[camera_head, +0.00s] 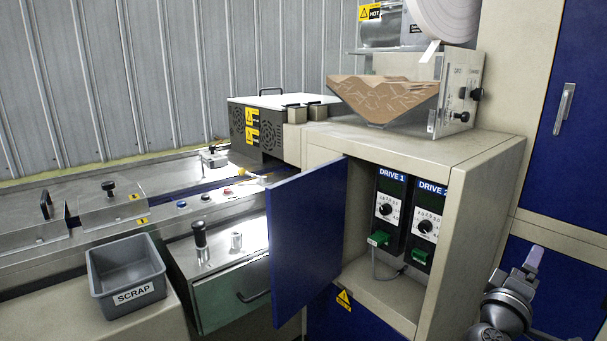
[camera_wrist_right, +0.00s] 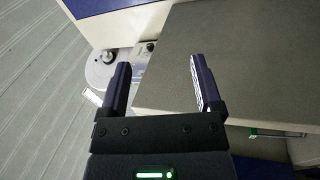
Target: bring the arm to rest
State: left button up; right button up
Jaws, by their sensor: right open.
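My right gripper (camera_head: 531,262) is at the lower right in the head view, in front of the blue cabinet doors and to the right of the open drive compartment. In the right wrist view its two dark fingers stand apart (camera_wrist_right: 160,78) with nothing held between them. My left gripper is in neither view.
A blue door (camera_head: 305,240) stands open beside the compartment holding two drives (camera_head: 386,208). A grey scrap bin (camera_head: 126,275) is at the lower left. A hopper of brown sticks (camera_head: 385,97) sits above. In the wrist view a grey-brown flat surface (camera_wrist_right: 240,60) lies beyond the fingers.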

jog(key=w+a+f+m+t+y+b, duration=0.1)
jog(key=w+a+f+m+t+y, duration=0.35)
jog(key=a+y, duration=0.8)
jog(key=s+f+g+y, duration=0.1)
jog(key=s+f+g, duration=0.25)
jog(key=f, duration=0.85)
jog(key=s+f+g+y, duration=0.1)
jog(key=s+f+g, duration=0.3)
jog(key=f, duration=0.8)
jog(key=s+a+f+g, duration=0.1)
jog(key=s+f+g, duration=0.2)
jog(key=s+f, duration=0.65)
jog(key=s+f+g, duration=0.2)
jog(key=s+f, duration=0.4)
jog(key=s, duration=0.6)
jog(key=s+a+f+g, duration=0.1)
jog(key=s+f+g, duration=0.1)
jog(key=s, duration=1.1)
jog(key=s+a+f+g, duration=0.1)
jog(key=s+f+g, duration=0.2)
jog(key=s, duration=1.1)
jog(key=shift+s+a+f+n+g, duration=0.2)
jog(key=shift+n+g, duration=0.15)
jog(key=shift+g, duration=0.35)
jog(key=shift+w+y, duration=0.15)
jog(key=shift+y, duration=0.1)
